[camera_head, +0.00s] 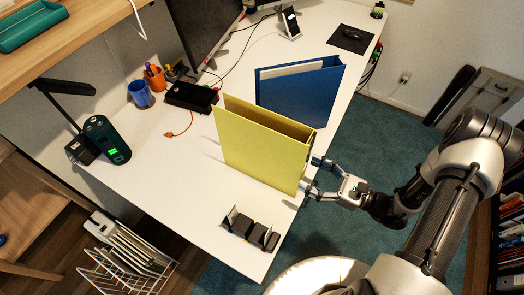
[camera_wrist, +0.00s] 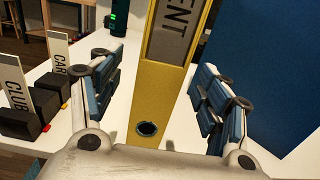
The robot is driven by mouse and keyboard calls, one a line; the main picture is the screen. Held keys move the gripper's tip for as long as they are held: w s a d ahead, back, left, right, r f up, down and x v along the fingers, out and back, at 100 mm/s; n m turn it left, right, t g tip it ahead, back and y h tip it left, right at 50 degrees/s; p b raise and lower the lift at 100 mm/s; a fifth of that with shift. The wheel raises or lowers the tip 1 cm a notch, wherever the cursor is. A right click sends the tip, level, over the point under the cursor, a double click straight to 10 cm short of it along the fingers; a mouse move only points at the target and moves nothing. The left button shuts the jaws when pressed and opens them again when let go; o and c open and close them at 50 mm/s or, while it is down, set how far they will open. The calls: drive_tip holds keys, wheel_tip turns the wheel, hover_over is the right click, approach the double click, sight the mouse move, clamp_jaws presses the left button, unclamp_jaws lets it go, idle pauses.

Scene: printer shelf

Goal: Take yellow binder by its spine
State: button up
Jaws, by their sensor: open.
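The yellow binder (camera_head: 258,146) stands upright on the white desk in the head view. Its spine faces my arm at the right. In the wrist view the yellow spine (camera_wrist: 163,92) runs up the middle, with a grey label (camera_wrist: 177,30) and a round finger hole near the bottom. My gripper (camera_head: 312,175) is at the lower part of the spine. In the wrist view its two fingers (camera_wrist: 158,92) are open, one on each side of the spine, with gaps visible. The head view partly hides the fingertips by the binder's edge.
A blue binder (camera_head: 300,88) stands close behind the yellow one. Dark card holders (camera_head: 250,230) sit at the near desk edge, left of my gripper in the wrist view. A black box (camera_head: 191,97), cups (camera_head: 141,94) and a dark green device (camera_head: 107,140) stand farther left.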

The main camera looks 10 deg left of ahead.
drive_tip(key=b+x, duration=0.1)
drive_tip(key=x, duration=0.7)
drive_tip(key=shift+w+a+f+b, duration=0.15)
drive_tip(key=shift+w+f+b, duration=0.1)
drive_tip(key=shift+b, duration=0.15)
drive_tip(key=shift+c, duration=0.4)
drive_tip(key=c, duration=1.4)
